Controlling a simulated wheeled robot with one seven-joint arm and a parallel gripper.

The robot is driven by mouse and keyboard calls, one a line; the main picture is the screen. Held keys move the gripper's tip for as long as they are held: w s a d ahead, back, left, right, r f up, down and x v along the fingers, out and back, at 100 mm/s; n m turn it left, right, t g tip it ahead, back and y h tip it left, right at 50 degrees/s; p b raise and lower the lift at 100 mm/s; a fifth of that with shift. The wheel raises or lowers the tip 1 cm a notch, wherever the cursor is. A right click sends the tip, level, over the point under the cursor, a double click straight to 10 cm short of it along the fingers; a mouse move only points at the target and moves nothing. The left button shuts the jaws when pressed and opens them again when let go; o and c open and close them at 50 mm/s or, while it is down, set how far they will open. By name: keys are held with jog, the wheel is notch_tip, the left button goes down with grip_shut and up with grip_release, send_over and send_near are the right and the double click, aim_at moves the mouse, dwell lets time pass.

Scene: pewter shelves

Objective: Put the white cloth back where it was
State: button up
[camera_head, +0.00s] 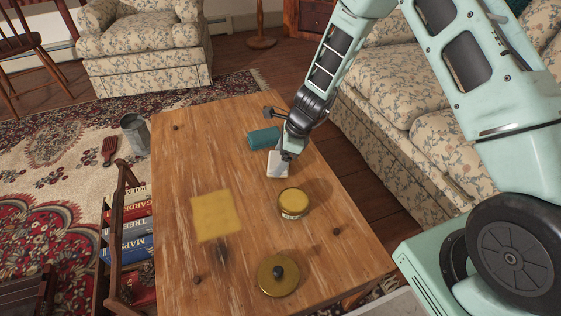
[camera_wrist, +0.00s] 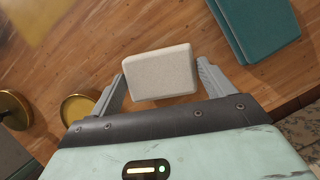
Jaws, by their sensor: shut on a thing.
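The white cloth (camera_head: 277,166) is a thick, pale, folded block with rounded corners. It shows in the middle of the wrist view (camera_wrist: 159,73), between the two fingers of my gripper (camera_wrist: 160,88). My gripper (camera_head: 282,156) is shut on it, over the far right part of the wooden table (camera_head: 180,160). I cannot tell whether the cloth touches the tabletop. My gripper hides part of the cloth in the head view. A flat yellow square (camera_head: 216,215) lies on the table to the left and nearer.
A teal folded item (camera_head: 263,138) lies just beyond the cloth. A round yellow-topped tin (camera_head: 293,203) and a brass lid with a dark knob (camera_head: 278,277) are nearer. A floral sofa (camera_head: 385,95) borders the right side. The table's left half is mostly clear.

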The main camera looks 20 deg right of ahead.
jog(key=shift+f, duration=0.3)
jog(key=shift+f, duration=0.15)
jog(key=o, duration=0.8)
jog(key=shift+r, duration=0.2)
